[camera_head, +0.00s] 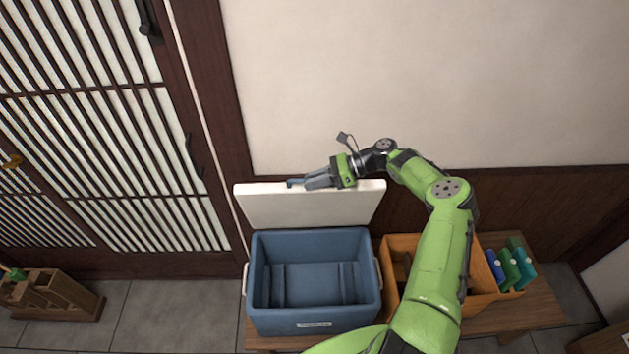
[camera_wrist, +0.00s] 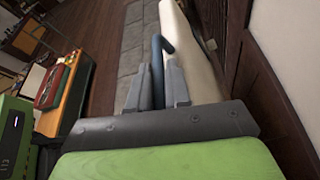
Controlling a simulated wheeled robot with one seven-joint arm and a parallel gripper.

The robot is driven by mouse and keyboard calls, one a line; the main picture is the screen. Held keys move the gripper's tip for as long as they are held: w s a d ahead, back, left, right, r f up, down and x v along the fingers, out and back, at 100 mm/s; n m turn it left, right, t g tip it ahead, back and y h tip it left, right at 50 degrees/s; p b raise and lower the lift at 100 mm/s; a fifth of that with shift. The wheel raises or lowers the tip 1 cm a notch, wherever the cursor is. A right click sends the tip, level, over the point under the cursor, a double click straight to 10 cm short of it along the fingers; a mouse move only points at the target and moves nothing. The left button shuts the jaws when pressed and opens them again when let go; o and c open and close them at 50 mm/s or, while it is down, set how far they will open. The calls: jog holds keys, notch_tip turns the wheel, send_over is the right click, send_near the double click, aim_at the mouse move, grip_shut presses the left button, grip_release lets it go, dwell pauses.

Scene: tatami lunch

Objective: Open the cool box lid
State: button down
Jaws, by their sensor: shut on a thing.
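The blue cool box (camera_head: 313,322) stands on a low wooden bench, and its inside shows empty. Its white lid (camera_head: 300,212) is raised and stands up at the back of the box, near the wall. My gripper (camera_head: 294,183) is at the lid's top edge, shut on the blue lid handle (camera_head: 291,182). In the wrist view the grey fingers of my gripper (camera_wrist: 160,75) close around the blue handle (camera_wrist: 158,50), with the white lid (camera_wrist: 195,60) just to the right.
An orange-brown crate (camera_head: 402,243) stands right of the cool box, under my arm. Blue and green items (camera_head: 510,265) stand at its right. A slatted sliding door (camera_head: 130,130) is on the left. A wooden rack (camera_head: 50,293) stands on the floor at lower left.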

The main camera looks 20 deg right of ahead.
jog(key=c, duration=1.4)
grip_release()
jog(key=b+v, duration=0.2)
jog(key=v, duration=1.2)
jog(key=shift+w+d+b, duration=0.15)
jog(key=shift+b, duration=0.15)
jog(key=shift+v, duration=0.75)
